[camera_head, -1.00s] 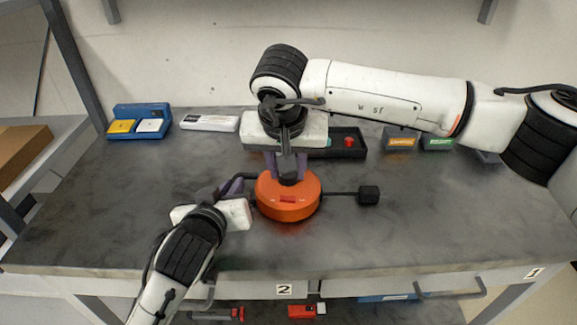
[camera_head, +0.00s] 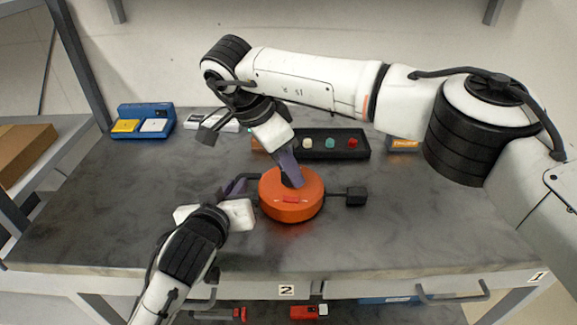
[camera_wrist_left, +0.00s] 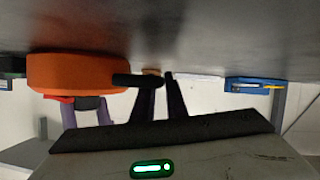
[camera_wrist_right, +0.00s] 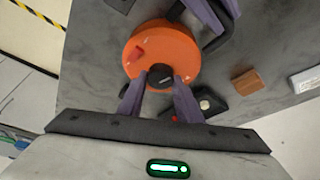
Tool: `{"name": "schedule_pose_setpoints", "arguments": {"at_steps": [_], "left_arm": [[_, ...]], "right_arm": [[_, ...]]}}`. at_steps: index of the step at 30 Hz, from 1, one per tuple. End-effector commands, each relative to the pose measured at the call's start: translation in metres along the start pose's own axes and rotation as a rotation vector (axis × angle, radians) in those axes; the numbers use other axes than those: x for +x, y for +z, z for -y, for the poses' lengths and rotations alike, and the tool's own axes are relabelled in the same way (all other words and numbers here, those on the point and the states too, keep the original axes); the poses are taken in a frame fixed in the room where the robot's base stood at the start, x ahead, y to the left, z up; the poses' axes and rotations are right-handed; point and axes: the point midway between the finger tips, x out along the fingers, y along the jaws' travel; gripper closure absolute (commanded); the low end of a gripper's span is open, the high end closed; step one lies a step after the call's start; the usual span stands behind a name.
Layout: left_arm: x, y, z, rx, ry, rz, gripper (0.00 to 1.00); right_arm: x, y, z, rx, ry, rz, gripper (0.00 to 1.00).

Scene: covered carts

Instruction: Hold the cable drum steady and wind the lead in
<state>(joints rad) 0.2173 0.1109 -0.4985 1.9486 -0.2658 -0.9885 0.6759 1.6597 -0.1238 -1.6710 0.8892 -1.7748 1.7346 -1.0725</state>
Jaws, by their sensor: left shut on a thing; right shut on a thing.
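The orange cable drum (camera_head: 290,205) sits on the grey cart top; it also shows in the left wrist view (camera_wrist_left: 75,72). Its short black lead runs right to a black block (camera_head: 357,196) lying near the drum. My right gripper (camera_head: 291,176) comes from above, tilted, and is shut on the black knob (camera_wrist_right: 160,76) on top of the drum. My left gripper (camera_head: 238,188) is low at the drum's left side, shut on the dark bar handle (camera_wrist_left: 137,80) that sticks out from it. The right fingers partly hide the knob in the head view.
Behind the drum stand a black box with coloured buttons (camera_head: 330,144), a white device (camera_head: 225,123) and a blue holder (camera_head: 143,122) with yellow and white blocks. A grey box with an orange label (camera_head: 403,143) stands right of them. The front right of the top is clear.

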Motion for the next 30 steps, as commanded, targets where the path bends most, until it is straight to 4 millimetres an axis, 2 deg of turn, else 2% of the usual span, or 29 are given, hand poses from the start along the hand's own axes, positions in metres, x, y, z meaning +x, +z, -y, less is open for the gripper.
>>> {"name": "schedule_pose_setpoints", "arguments": {"at_steps": [6, 15, 30], "left_arm": [[-0.0001, 0.0003, -0.0001, 0.000, 0.000, 0.001, 1.00], [-0.0001, 0.0004, -0.0003, 0.000, 0.001, 0.001, 1.00], [-0.0002, 0.0006, -0.0004, 0.000, 0.001, 0.002, 1.00]], "right_arm": [[-0.0002, -0.0004, 0.0021, 0.166, 0.066, -0.002, 0.91], [0.0000, -0.0011, 0.0035, 0.310, 0.125, -0.001, 0.91], [-0.0002, -0.0016, 0.0033, 0.362, 0.146, -0.002, 0.91]]}}
